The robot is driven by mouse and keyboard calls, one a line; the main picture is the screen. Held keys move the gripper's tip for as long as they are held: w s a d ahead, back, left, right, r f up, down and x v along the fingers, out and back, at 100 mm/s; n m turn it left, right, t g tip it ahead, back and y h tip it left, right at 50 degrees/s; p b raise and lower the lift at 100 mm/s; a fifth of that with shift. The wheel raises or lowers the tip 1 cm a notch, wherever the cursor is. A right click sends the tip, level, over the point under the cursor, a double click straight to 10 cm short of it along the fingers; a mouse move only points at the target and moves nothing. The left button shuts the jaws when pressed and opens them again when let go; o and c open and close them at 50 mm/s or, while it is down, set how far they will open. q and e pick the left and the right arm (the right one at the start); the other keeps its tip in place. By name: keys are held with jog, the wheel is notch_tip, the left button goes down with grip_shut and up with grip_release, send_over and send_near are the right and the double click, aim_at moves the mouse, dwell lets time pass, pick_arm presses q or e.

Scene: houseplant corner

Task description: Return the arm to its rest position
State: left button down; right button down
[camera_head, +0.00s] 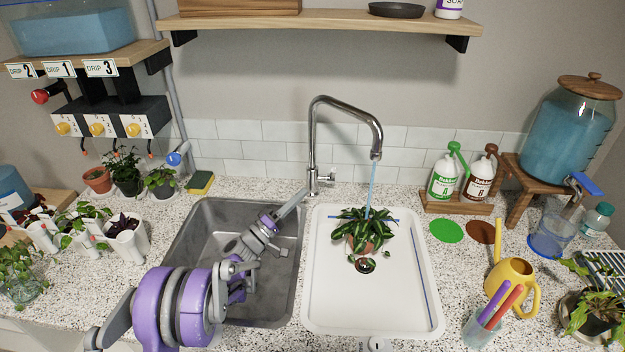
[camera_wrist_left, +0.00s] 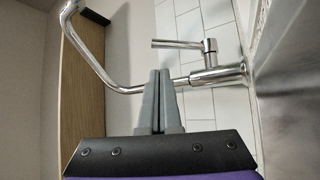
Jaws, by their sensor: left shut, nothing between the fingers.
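My left arm (camera_head: 185,305) comes in from the lower left and reaches over the grey sink basin. My left gripper (camera_head: 301,190) is shut and empty, with its fingertips close to the lever of the chrome tap (camera_head: 312,150). In the left wrist view the shut fingers (camera_wrist_left: 160,78) point toward the tap's spout and lever (camera_wrist_left: 180,44); I cannot tell whether they touch it. Water runs from the spout onto a potted plant (camera_head: 362,225) in the white basin. My right gripper is not in view.
The grey basin (camera_head: 185,240) lies under my arm, and the white basin (camera_head: 410,290) is to its right. Two bottles (camera_head: 443,178) and a yellow watering can (camera_head: 512,285) stand on the right. White pots (camera_head: 127,238) stand on the left. A wooden shelf (camera_head: 320,22) hangs above.

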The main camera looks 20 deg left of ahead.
pick_arm(q)
jog(key=shift+s+d+r, duration=0.1)
jog(key=shift+d+r, duration=0.1)
jog(key=shift+d, duration=0.1)
jog(key=s+d+r+m+g+y+p, duration=0.15)
jog(key=s+d+m+g, duration=0.35)
jog(key=s+d+g, duration=0.7)
jog(key=s+f+y, duration=0.1)
jog(key=s+y, duration=0.1)
jog(key=s, duration=0.4)
jog(key=s+a+f+m+g+y+p, duration=0.1)
jog(key=s+f+y, duration=0.1)
jog(key=s, duration=0.5)
jog(key=s+f+m+y+p, duration=0.1)
jog(key=s+f+y, duration=0.1)
jog(key=s, duration=0.5)
jog(key=shift+s+a+y, duration=0.25)
jog(key=shift+a+y, duration=0.15)
jog(key=shift+y, duration=0.05)
jog(key=s+a+y, duration=0.1)
jog(key=s+a+f+y, duration=0.1)
jog(key=s+a, duration=0.1)
jog(key=s+a+y+p, duration=0.1)
jog(key=s, duration=0.1)
jog(key=shift+s+a+f+m+g, duration=0.15)
jog(key=shift+s+f+m+g, duration=0.05)
jog(key=shift+m+g, duration=0.1)
jog(key=shift+s+a+f, duration=0.1)
jog(key=shift+s+a, duration=0.25)
jog(key=shift+a, duration=0.05)
